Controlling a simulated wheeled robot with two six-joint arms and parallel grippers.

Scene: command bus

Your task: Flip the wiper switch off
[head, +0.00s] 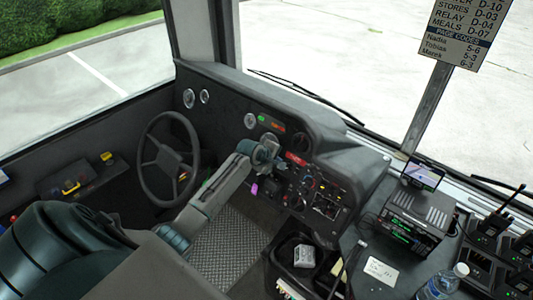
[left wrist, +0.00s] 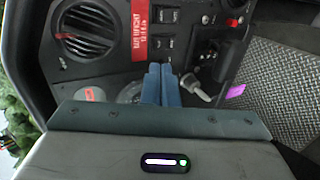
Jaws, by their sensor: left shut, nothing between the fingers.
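My left gripper (head: 270,146) reaches to the dashboard, right of the steering wheel. In the left wrist view its two blue fingers (left wrist: 161,84) are together with nothing between them. Black rocker switches, an upper one (left wrist: 167,15) and a lower one (left wrist: 165,43), sit on the panel just beyond the fingertips, beside a red label (left wrist: 139,30). Their markings are too small to read, so I cannot tell which is the wiper switch or its position. Whether the fingertips touch the panel is unclear. My right gripper is out of view.
A round air vent (left wrist: 87,28) and a light-coloured knob or lever (left wrist: 195,87) flank the fingers. The steering wheel (head: 143,162) stands left of my arm. A radio unit (head: 415,220), a water bottle (head: 442,283) and handheld radios (head: 490,228) occupy the right side.

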